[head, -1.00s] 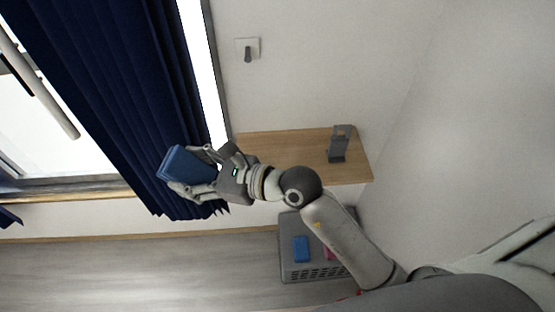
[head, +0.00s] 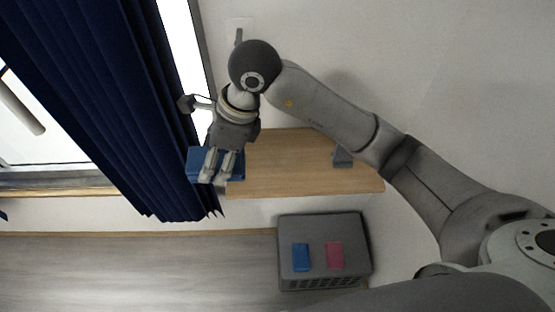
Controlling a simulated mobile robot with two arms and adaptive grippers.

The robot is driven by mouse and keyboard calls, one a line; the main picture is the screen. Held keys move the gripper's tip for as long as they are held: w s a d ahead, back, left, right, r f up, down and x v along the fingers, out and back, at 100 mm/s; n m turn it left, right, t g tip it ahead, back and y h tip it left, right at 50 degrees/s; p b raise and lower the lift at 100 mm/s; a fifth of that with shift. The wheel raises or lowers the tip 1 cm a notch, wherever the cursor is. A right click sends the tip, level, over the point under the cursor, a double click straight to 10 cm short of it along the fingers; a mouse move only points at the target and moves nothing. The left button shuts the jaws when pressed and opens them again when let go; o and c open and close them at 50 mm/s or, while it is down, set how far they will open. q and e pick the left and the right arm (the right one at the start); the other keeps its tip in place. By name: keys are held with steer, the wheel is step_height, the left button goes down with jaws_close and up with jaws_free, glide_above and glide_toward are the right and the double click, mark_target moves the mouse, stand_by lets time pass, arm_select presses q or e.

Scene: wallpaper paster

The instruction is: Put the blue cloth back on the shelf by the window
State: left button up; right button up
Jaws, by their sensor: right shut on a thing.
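The blue cloth (head: 198,164) is a folded, block-like bundle at the left end of the wooden shelf (head: 300,178), beside the dark blue curtain. My right gripper (head: 205,150) is shut on it, with two fingers lying across its face and partly hiding it. The cloth overlaps the shelf's left end in the picture; I cannot tell whether it touches the board. My left gripper is not in view.
A grey bracket-like object (head: 342,158) stands on the shelf's right part, partly behind my arm. The shelf's middle is bare. Below, a grey crate (head: 350,275) carries a small blue item (head: 301,257) and a pink item (head: 334,256). The curtain (head: 120,100) hangs close left.

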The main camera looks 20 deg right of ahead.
steer(key=shift+d+r, duration=0.25)
steer(key=shift+d, duration=0.35)
steer(key=shift+a, duration=0.1)
steer(key=shift+w+d+f, duration=0.15)
steer(key=shift+d, duration=0.2)
steer(key=w+d+f+p, duration=0.1)
steer(key=d+f, duration=0.1)
steer(key=d, duration=0.1)
steer(key=w+d+f+p, duration=0.1)
steer(key=w+d+f, duration=0.1)
steer(key=d+f, duration=0.1)
steer(key=w+d+f+p, duration=0.1)
steer(key=w+d+f, duration=0.1)
steer(key=d, duration=0.3)
steer(key=shift+w+f, duration=0.1)
steer(key=shift+f, duration=0.5)
steer(key=shift+w+d+f, duration=0.1)
steer(key=shift+f, duration=0.15)
steer(key=f, duration=0.1)
steer(key=f+p, duration=0.1)
steer(key=f, duration=0.1)
steer(key=shift+w+d+f, duration=0.15)
steer(key=shift+d+f, duration=0.05)
steer(key=shift+d, duration=0.2)
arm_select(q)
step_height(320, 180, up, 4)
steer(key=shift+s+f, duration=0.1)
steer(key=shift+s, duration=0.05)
arm_select(e)
steer(key=shift+f, duration=0.1)
